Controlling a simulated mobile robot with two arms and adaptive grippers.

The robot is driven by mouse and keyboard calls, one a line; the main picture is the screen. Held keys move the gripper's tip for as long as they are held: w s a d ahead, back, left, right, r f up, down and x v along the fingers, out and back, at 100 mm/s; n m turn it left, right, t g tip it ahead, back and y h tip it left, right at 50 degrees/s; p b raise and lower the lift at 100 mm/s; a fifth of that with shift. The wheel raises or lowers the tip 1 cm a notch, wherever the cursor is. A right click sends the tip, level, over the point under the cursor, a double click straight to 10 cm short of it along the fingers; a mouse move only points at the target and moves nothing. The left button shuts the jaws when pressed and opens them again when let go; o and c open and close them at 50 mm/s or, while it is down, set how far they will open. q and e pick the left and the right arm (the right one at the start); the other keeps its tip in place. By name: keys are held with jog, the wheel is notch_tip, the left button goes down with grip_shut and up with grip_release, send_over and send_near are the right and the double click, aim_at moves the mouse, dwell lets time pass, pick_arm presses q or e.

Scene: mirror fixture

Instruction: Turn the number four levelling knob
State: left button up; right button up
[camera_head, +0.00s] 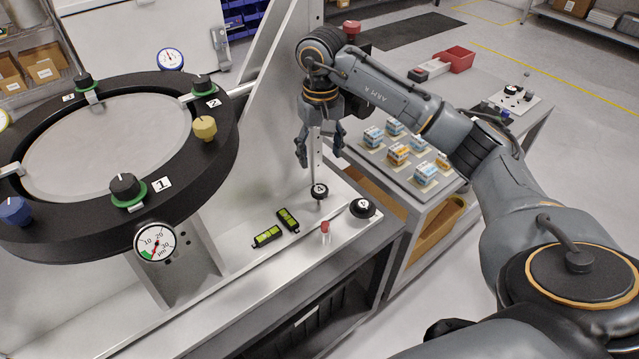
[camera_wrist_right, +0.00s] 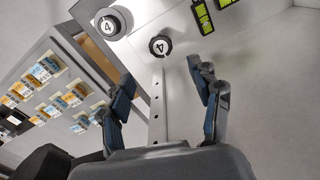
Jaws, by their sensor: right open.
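A small black knob (camera_head: 319,190) with a white disc stands on the pale bench. In the right wrist view the disc of this knob (camera_wrist_right: 160,46) reads 4. A larger black-rimmed knob (camera_head: 362,208) stands beside it, nearer the bench's front edge. In the wrist view this larger knob (camera_wrist_right: 109,23) also shows a 4. My right gripper (camera_head: 319,155) points down above the smaller knob. Its fingers are apart and empty, touching neither knob. The wrist view shows the open fingers (camera_wrist_right: 165,85) with the smaller knob beyond them. My left gripper is out of view.
A mirror ring (camera_head: 222,150) with numbered knobs and a dial gauge (camera_head: 155,241) stands at left. Two green levels (camera_head: 277,228) and a red-topped item (camera_head: 325,228) lie near the knobs. A side table (camera_head: 400,205) with small boxes is at right.

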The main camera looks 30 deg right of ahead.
aim_at(319, 189)
notch_tip(319, 189, down, 11)
jog(key=shift+r+p, duration=0.15)
jog(key=shift+p, duration=0.85)
jog(key=c, duration=1.1)
jog(key=shift+c, duration=0.2)
jog(key=m+b, duration=0.3)
jog(key=shift+w, duration=0.1)
jog(key=m+b, duration=0.2)
jog(key=m, duration=0.3)
jog(key=shift+b, duration=0.3)
jog(key=m+b, duration=0.1)
jog(key=m, duration=0.3)
jog(key=shift+m+b, duration=0.3)
jog(key=shift+b, duration=0.1)
jog(key=m+b, duration=0.1)
jog(key=m, duration=0.4)
jog(key=shift+w+r, duration=0.1)
